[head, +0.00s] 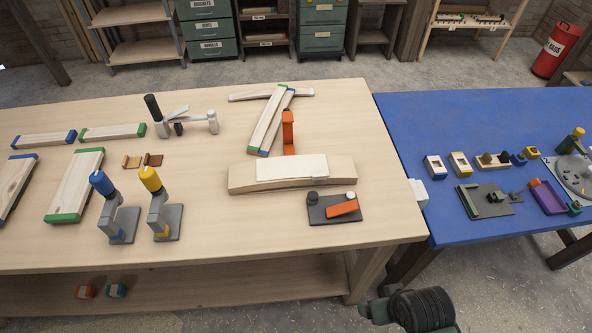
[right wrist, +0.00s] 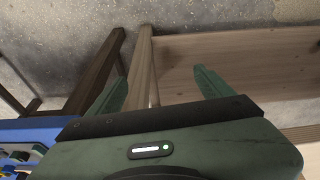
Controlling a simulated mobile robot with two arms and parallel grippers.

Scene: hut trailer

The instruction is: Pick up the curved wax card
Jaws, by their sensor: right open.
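No piece is clearly marked as the curved wax card in these views. In the head view, a pale flat sheet (head: 292,168) lies on a curved wooden block (head: 240,180) near the right end of the wooden bench. Two small pieces, one tan (head: 131,162) and one brown (head: 153,160), lie to the left, behind two upright tools. My right gripper (right wrist: 160,88) is open and empty in the right wrist view, with floor and bench woodwork beyond its fingers. Part of my right arm shows at the bottom of the head view, in front of the bench. My left gripper is out of view.
The wooden bench (head: 225,220) also holds blue- and yellow-topped tools (head: 116,210) (head: 162,205), several boards, an orange stand (head: 288,130) and a dark tray (head: 318,214) with an orange block (head: 342,208). A blue table (head: 420,125) adjoins at right. Bare bench shows at the front.

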